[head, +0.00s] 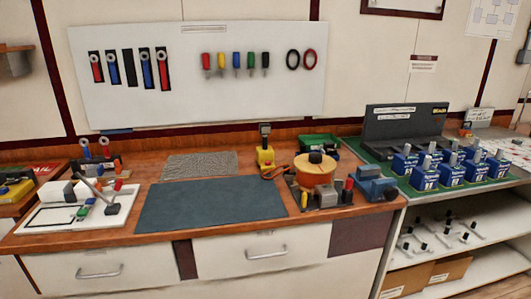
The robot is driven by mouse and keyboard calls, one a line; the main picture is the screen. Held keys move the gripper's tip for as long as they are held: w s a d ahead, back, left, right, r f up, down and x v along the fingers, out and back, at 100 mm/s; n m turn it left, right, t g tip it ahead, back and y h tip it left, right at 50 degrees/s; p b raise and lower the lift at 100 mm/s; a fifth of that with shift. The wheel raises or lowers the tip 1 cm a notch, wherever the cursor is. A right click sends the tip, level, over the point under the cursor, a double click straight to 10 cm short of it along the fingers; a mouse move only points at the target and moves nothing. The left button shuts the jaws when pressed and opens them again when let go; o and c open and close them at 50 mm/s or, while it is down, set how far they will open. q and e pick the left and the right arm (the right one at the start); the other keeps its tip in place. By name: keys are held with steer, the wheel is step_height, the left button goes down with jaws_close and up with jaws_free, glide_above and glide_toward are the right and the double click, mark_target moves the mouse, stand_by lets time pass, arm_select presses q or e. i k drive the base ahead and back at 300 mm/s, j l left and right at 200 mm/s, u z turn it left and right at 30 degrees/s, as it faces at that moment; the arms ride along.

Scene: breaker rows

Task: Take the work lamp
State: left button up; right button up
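A small upright item with a yellow body and a dark head on a short stem (265,157) stands at the back of the wooden workbench, near its middle. It looks like the work lamp, but it is too small to be certain. An orange round thing (315,171) with a dark top stands to its right and nearer. Neither of my grippers shows in the head view.
A dark mat (212,204) lies bare at the bench's middle, with a grey textured mat (200,165) behind it. A white board (120,212) with tools lies left. A blue vise-like tool (375,184) stands right. Several blue boxes (424,176) stand on the green surface.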

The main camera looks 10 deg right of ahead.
mark_target(266, 152)
steer(key=i+l, duration=0.15)
steer(key=i, duration=0.25)
steer(key=i+l, duration=0.2)
steer(key=i, duration=0.25)
